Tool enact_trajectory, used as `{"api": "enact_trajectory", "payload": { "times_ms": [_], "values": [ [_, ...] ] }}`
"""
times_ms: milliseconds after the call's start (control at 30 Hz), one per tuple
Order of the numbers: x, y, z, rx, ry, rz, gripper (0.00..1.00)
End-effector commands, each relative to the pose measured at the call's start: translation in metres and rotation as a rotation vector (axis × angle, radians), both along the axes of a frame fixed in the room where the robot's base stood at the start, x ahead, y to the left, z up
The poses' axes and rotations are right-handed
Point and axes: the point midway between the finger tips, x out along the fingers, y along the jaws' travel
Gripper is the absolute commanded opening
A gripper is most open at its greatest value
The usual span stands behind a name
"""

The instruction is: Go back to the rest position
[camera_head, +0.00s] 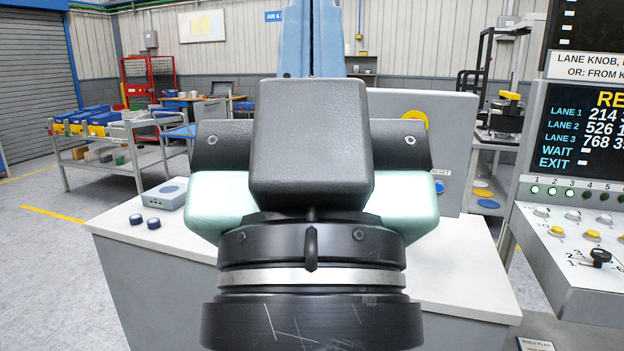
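My gripper (311,150) fills the middle of the head view, seen from behind and very close. Its black body has dark side parts with bolts and pale green parts to the left and right. A black wrist with a silver ring is below it. The fingertips are hidden behind the body, so I cannot tell whether it is open or holding anything.
A white-topped bench (150,240) is behind and below my gripper. On it are a grey-blue box (166,194), two dark knobs (145,220) and a grey panel (458,125). A control console (572,245) stands at right. Open floor (40,270) lies at left.

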Motion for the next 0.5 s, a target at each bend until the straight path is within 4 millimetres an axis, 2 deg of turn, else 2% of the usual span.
{"api": "enact_trajectory", "payload": {
  "times_ms": [33, 200, 333, 500],
  "values": [
    [0.0, 0.0, 0.034, 0.0, 0.0, 0.0, 0.0],
    [0.0, 0.0, 0.087, -0.001, 0.0, 0.001, 0.0],
    [0.0, 0.0, 0.119, -0.001, 0.001, 0.001, 0.0],
    [0.0, 0.0, 0.142, -0.001, 0.001, 0.001, 0.0]
  ]
}}
